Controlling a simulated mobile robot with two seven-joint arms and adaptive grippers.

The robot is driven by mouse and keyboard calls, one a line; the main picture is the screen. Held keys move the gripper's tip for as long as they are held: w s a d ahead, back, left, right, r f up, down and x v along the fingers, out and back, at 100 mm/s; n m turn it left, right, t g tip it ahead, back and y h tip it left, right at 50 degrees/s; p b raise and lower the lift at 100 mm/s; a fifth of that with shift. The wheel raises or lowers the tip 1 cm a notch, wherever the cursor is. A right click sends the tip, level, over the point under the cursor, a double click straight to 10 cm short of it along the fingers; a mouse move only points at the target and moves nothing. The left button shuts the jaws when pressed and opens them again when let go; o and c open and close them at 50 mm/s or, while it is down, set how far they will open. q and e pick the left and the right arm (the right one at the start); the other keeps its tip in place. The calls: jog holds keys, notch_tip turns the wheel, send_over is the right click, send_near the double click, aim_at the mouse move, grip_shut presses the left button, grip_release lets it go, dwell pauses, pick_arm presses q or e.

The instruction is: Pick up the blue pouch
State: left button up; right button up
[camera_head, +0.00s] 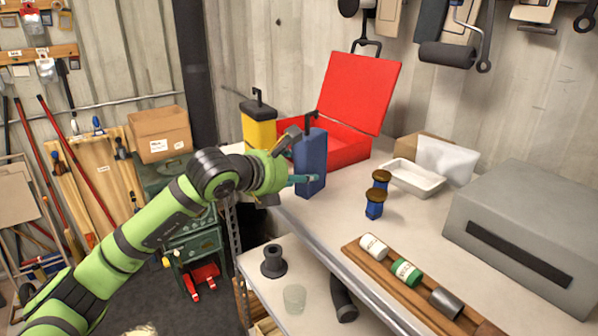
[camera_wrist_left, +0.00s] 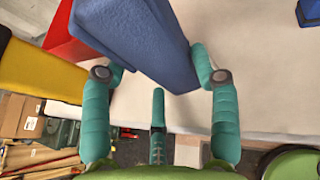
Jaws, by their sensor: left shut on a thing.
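The blue pouch (camera_head: 311,163) is upright near the left edge of the table, with a black hook shape at its top. In the left wrist view the blue pouch (camera_wrist_left: 140,40) lies between the teal fingers of my left gripper (camera_wrist_left: 163,78), which is shut on it. In the head view my left gripper (camera_head: 300,178) reaches it from the left, with one teal finger across its lower part. I cannot tell whether the pouch base touches the table. My right gripper is not in view.
A yellow container (camera_head: 259,128) and an open red box (camera_head: 345,146) stand close behind the pouch. Dark-blue spools (camera_head: 375,207), a white tray (camera_head: 412,178) and a grey box (camera_head: 530,240) are to the right. A wooden rack (camera_head: 390,285) holds small cylinders in front.

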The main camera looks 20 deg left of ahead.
aim_at(294, 157)
pick_arm(q)
jog(key=shift+r, duration=0.5)
notch_tip(294, 157, up, 2)
jog(key=shift+r+b, duration=0.25)
jog(key=shift+b, duration=0.7)
jog(key=s+d+r+b, duration=0.2)
jog(key=d+r+b, duration=0.2)
jog(key=d+r, duration=0.3)
jog(key=shift+d+r, duration=0.15)
jog(key=shift+d, duration=2.1)
